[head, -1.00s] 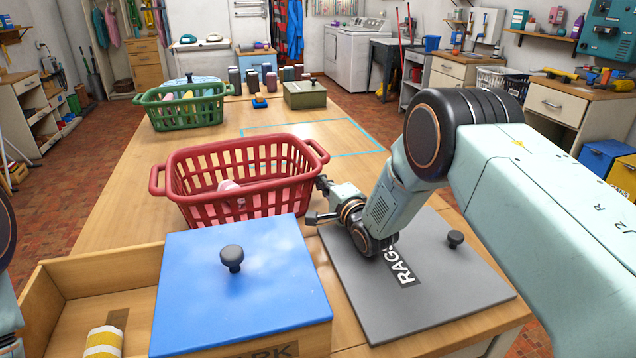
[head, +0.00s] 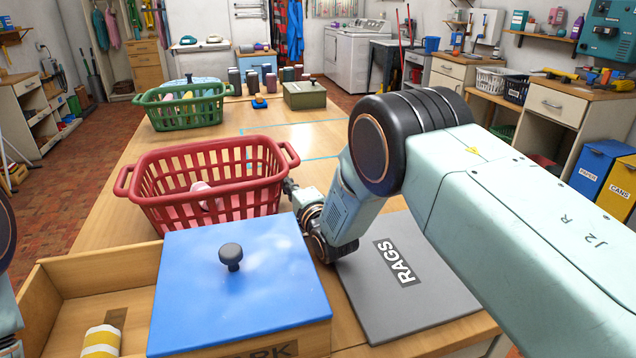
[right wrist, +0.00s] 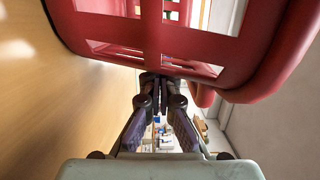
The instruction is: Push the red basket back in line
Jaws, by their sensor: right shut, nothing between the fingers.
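The red basket (head: 220,187) stands upright on the wooden table, with a pale bundle (head: 201,190) inside. The green basket (head: 183,113) stands farther back, slightly left of the red one. My left gripper is out of view.
A blue-lidded box (head: 205,290) and an open wooden tray (head: 45,300) stand in front of the basket. A grey RAGS panel (head: 400,285) lies at right. A blue tape outline (head: 285,125) marks bare table behind. Dark canisters (head: 252,80) stand farther back.

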